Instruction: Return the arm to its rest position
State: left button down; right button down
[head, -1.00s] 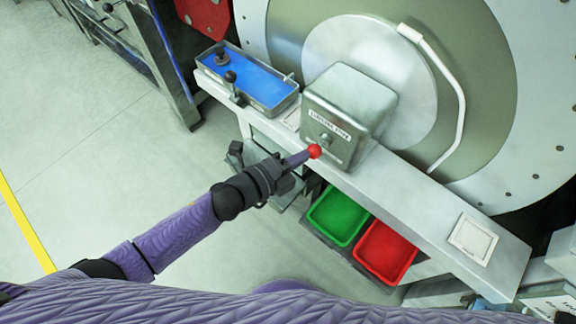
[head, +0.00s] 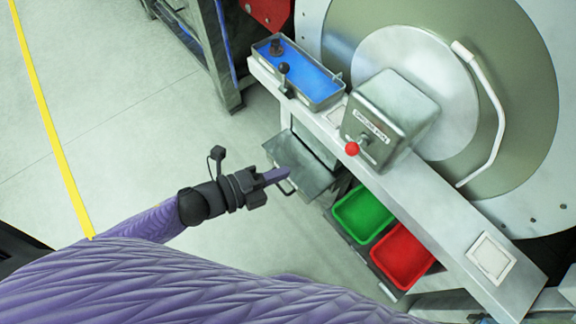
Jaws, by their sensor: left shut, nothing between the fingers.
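My left gripper (head: 277,176) is shut and empty. It is held over the floor, left of the steel ledge and near the small grey tray (head: 300,165) below the ledge. A grey metal box (head: 395,108) with a label stands on the ledge, and a lever with a red ball knob (head: 352,149) sticks out of its front. The gripper is clearly apart from the knob. My left arm comes in from the lower left. My right gripper does not show.
The steel ledge (head: 450,205) carries a blue-lined tray (head: 300,75) with dark knobs. A green bin (head: 363,212) and a red bin (head: 402,256) sit below it. The big drum (head: 535,100) stands behind. Open floor (head: 120,110) with a yellow line lies to the left.

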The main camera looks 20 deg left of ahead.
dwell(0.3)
pick_arm(q)
jog(key=s+a+f+n+g+y, duration=0.1)
jog(key=s+a+f+n+y, duration=0.35)
jog(key=f+n, duration=0.35)
jog(key=s+a+f+n+g+y, duration=0.1)
jog(key=s+a+f+n+y, duration=0.2)
jog(key=a+f+n+y, duration=0.5)
jog(key=s+d+f+n+g, duration=0.1)
jog(key=s+f+n+g, duration=0.3)
jog(key=s, duration=0.8)
jog(key=s+d+f+n+g, duration=0.1)
jog(key=s+f+n+g, duration=0.3)
jog(key=s+f, duration=0.3)
jog(key=s+g, duration=0.1)
jog(key=s, duration=0.4)
jog(key=shift+d+n, duration=0.15)
jog(key=shift+n, duration=0.25)
jog(key=shift+f+h, duration=0.1)
jog(key=shift+h, duration=0.15)
